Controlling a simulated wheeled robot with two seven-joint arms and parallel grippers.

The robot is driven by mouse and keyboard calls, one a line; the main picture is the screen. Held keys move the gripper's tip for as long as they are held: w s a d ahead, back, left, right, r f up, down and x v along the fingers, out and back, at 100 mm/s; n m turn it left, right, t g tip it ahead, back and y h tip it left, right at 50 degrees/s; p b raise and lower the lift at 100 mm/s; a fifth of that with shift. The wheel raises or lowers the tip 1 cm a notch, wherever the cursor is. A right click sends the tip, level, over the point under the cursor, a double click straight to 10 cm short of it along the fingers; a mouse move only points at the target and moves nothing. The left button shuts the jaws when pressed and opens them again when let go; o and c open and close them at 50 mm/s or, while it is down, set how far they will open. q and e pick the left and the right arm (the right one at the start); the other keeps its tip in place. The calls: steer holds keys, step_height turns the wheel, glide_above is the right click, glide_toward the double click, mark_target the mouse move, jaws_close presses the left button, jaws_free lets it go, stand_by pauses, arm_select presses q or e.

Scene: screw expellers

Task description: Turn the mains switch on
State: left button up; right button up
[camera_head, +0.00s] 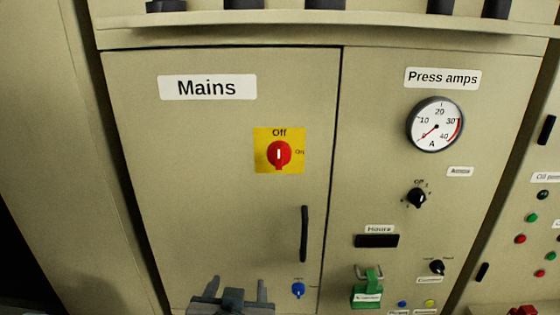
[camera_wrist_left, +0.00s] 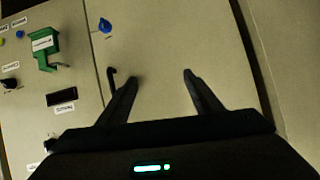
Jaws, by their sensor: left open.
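The mains switch (camera_head: 279,154) is a red rotary knob on a yellow plate (camera_head: 261,166), on the cabinet door under the "Mains" label (camera_head: 207,87). Its white mark is upright, pointing to "Off" above; "On" is at its right. My left gripper (camera_head: 238,285) is at the bottom of the head view, below and left of the switch and apart from it. Its two fingers are spread with nothing between them. In the left wrist view the open fingers (camera_wrist_left: 160,77) show against the bare door, and the mains switch is not in that view. My right gripper is not in view.
A black door handle (camera_head: 304,234) stands out below the switch, with a small blue knob (camera_head: 298,290) under it. To the right are a press amps gauge (camera_head: 436,125), a black selector (camera_head: 417,198) and a green padlock-like part (camera_head: 366,292). The door left of the handle is bare.

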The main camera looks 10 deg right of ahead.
mark_target(280, 161)
arm_select(q)
steer(key=s+d+r+t, duration=0.1)
steer(key=d+r+t, duration=0.2)
steer(key=r, duration=0.6)
steer(key=s+d+r+t+h, duration=0.1)
steer(key=s+d+r+t, duration=0.1)
steer(key=d+r, duration=0.3)
step_height(280, 161, up, 5)
steer(key=shift+d+f+m+t, duration=0.1)
steer(key=shift+d+m+t, duration=0.15)
steer(key=shift+m+t, duration=0.15)
steer(key=w+d, duration=0.1)
steer(key=w, duration=1)
steer(key=w+d, duration=0.1)
steer(key=w, duration=0.5)
steer(key=shift+d, duration=0.3)
